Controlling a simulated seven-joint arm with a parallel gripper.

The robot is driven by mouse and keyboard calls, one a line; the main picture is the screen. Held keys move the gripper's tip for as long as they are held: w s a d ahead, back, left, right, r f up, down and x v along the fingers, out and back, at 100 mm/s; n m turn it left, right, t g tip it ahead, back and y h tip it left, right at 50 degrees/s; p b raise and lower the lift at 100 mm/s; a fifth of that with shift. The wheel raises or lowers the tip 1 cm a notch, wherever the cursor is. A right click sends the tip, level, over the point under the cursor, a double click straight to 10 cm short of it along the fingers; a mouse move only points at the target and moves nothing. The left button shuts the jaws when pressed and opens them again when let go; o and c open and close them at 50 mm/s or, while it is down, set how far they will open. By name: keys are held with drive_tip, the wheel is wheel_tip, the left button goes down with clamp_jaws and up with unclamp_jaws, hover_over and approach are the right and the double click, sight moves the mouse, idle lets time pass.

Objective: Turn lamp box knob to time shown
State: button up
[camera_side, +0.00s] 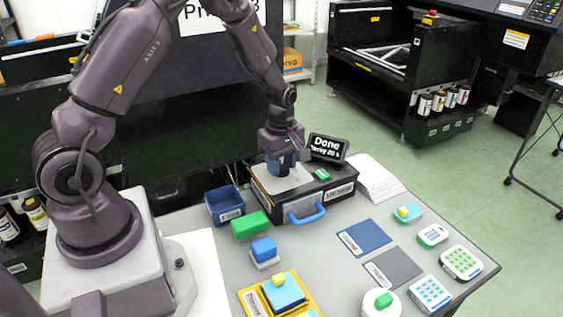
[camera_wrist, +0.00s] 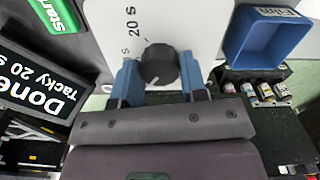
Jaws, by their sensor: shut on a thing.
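The lamp box (camera_side: 335,192) is black with a pale top plate (camera_side: 290,180) and a blue front handle. Its small screen (camera_side: 327,149) reads "Done Tacky 20 s"; the screen also shows at left in the wrist view (camera_wrist: 38,88). The dark round knob (camera_wrist: 158,64) stands on the pale plate, near a printed "20 s" and part of another mark. Which mark its pointer meets is hard to tell. My gripper (camera_side: 283,165) is down over the plate, its blue fingers on both sides of the knob and shut on it. In the side view my gripper hides the knob.
A green Start button (camera_side: 321,175) is beside the screen. A blue bin (camera_side: 224,205) stands left of the box. Green and blue blocks, a yellow tray (camera_side: 262,302), flat blue and grey mats and several small pads cover the table in front. White sheets (camera_side: 377,181) lie at right.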

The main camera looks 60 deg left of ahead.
drive_tip(key=m, duration=0.3)
drive_tip(key=shift+m, duration=0.4)
drive_tip(key=m, duration=0.3)
drive_tip(key=shift+m, duration=0.3)
drive_tip(key=m, duration=1.1)
drive_tip(key=shift+m, duration=0.4)
drive_tip(key=m, duration=0.4)
drive_tip(key=shift+m, duration=0.3)
drive_tip(key=o, duration=0.9)
